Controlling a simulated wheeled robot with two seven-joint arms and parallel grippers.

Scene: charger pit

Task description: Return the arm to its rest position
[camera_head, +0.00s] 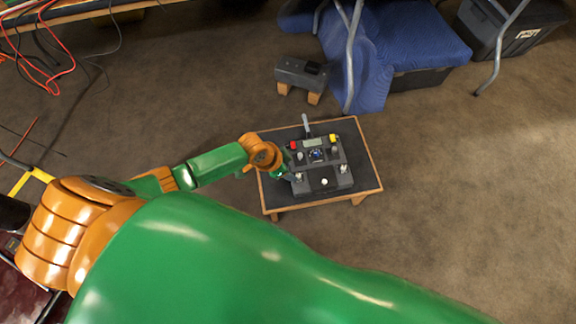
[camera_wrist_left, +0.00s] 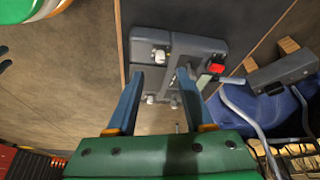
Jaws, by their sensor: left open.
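My left arm, green and orange, comes in from the left in the head view. Its left gripper (camera_head: 283,173) is at the left edge of a dark grey control box (camera_head: 325,182), partly hidden by the wrist. In the left wrist view the two blue fingers of the left gripper (camera_wrist_left: 160,72) are apart with nothing held between them. The grey box (camera_wrist_left: 200,45) shows beyond the fingertips; I cannot tell if they touch it. The box has red and yellow parts, a small display and several pale knobs. My right gripper is not in view.
The box stands on a low dark table (camera_head: 362,160) with a wooden rim. A small grey device (camera_head: 298,72) on wooden blocks is behind it. A blue cloth (camera_head: 415,35) and metal legs (camera_head: 350,60) are at the back right. Red cables (camera_head: 45,75) lie at left. Floor at right is clear.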

